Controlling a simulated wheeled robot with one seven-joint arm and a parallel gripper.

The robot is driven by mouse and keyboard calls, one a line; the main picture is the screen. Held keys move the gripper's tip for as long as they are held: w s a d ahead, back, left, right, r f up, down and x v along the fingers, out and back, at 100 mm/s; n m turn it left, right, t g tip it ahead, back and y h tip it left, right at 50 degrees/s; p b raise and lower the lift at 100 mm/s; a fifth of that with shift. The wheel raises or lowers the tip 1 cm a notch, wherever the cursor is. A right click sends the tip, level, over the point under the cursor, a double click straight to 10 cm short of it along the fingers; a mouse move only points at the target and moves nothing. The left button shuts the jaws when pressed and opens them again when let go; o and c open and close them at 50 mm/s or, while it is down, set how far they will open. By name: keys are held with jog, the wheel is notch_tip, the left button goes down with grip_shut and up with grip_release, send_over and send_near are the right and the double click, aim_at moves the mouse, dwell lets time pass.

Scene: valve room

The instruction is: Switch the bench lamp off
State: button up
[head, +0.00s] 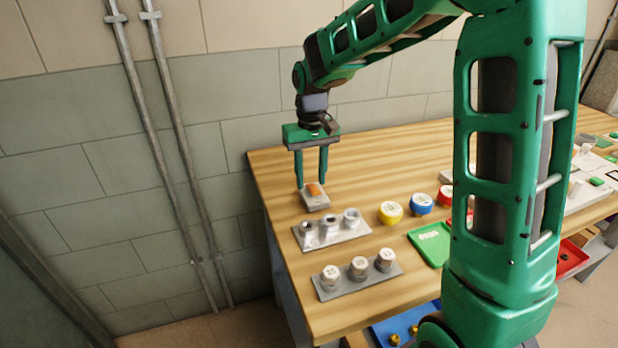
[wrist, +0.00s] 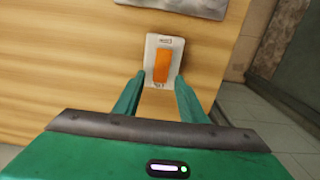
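A pale switch plate with an orange rocker (head: 314,190) sits on the wooden bench near its far left corner. The same switch (wrist: 163,63) is in the upper middle of the wrist view, with small dark marks at both ends of the plate, too small to read. My gripper (head: 312,184) points down over the switch, fingers apart and nothing between them. In the wrist view my gripper (wrist: 160,80) has a fingertip on either side of the plate's lower end. I cannot tell whether they touch it. No lamp is recognisable in view.
On the bench (head: 380,150), a grey block with metal sockets (head: 332,232) and one with white-topped knobs (head: 358,275) stand nearer than the switch. Yellow (head: 390,212) and blue (head: 422,203) round pieces and a green tray (head: 430,243) lie to the right. Pipes run up the left wall.

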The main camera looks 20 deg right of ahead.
jog(key=shift+f, duration=0.2)
grip_shut()
jog(key=shift+s+r+t, duration=0.2)
jog(key=shift+s+t, duration=0.25)
jog(key=shift+t, duration=0.65)
jog(key=shift+s+t, duration=0.25)
jog(key=shift+t, duration=0.85)
